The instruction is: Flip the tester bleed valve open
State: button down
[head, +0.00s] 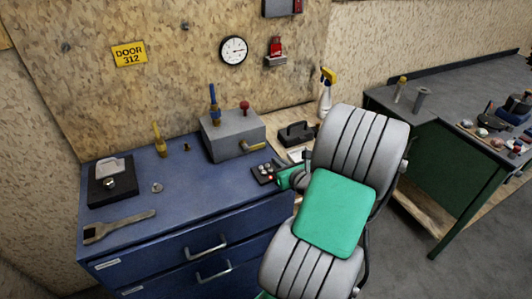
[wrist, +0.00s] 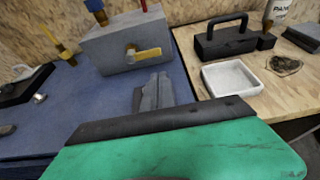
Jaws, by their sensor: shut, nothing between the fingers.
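The tester is a grey metal box (head: 232,136) on the blue bench. A yellow-handled lever valve (head: 252,147) sits on its front face. In the wrist view the lever (wrist: 147,54) lies roughly level, its handle pointing right from a brass pivot. A blue-handled brass fitting (head: 214,104) and a red knob (head: 244,106) stand on the box top. My gripper (wrist: 155,82) is shut and empty, in front of and below the lever, apart from it.
A black-handled case (wrist: 222,40) and a white tray (wrist: 232,78) lie right of the tester. A yellow-topped fitting (head: 159,140) and a wrench (head: 118,226) are to the left.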

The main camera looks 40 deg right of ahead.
jog(key=p+x, duration=0.1)
jog(key=x, duration=0.9)
jog(key=shift+s, duration=0.1)
